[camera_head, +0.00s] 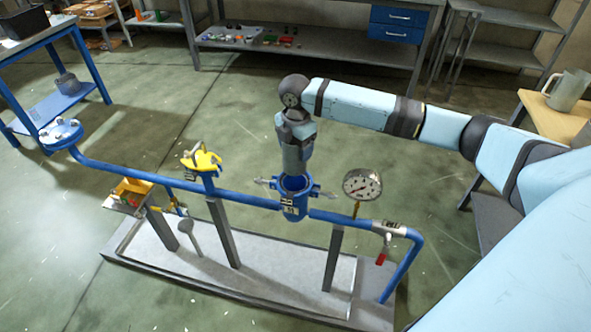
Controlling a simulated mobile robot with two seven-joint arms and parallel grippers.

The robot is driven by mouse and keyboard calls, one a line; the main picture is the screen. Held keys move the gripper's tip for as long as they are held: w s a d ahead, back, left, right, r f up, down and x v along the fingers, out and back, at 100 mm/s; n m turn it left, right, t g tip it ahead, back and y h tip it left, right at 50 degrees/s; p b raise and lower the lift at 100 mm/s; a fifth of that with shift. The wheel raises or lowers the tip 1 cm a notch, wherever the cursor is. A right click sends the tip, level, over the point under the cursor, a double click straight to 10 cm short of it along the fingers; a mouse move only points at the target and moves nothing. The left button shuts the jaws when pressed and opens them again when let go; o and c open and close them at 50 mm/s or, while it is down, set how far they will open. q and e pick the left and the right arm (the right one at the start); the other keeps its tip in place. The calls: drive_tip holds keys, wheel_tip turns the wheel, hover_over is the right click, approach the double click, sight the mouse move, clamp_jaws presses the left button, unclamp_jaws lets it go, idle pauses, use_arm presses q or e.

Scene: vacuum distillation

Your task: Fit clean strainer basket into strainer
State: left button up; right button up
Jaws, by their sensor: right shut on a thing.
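The strainer (292,205) is a blue open-topped body in the middle of the blue pipe, with swing bolts spread out at its sides. My right gripper (294,170) points straight down over its mouth and is shut on the strainer basket. The basket is hard to tell apart from the grey gripper and is largely hidden by it and the strainer's rim. The lower end of the grey parts reaches the strainer's opening; I cannot tell how deep the basket sits. My left gripper is not in view.
A pressure gauge (362,184) stands close to the right of the strainer. A yellow-topped fitting (203,160) rises from the pipe on the left. A red-handled valve (382,251) hangs at the right. A pitcher (567,90) stands on a wooden-topped table at the far right.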

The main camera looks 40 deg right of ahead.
sight(296, 168)
drive_tip(key=shift+f+b, duration=0.45)
drive_tip(key=shift+f, duration=3.25)
drive_tip(key=shift+f, duration=0.3)
drive_tip(key=o, duration=1)
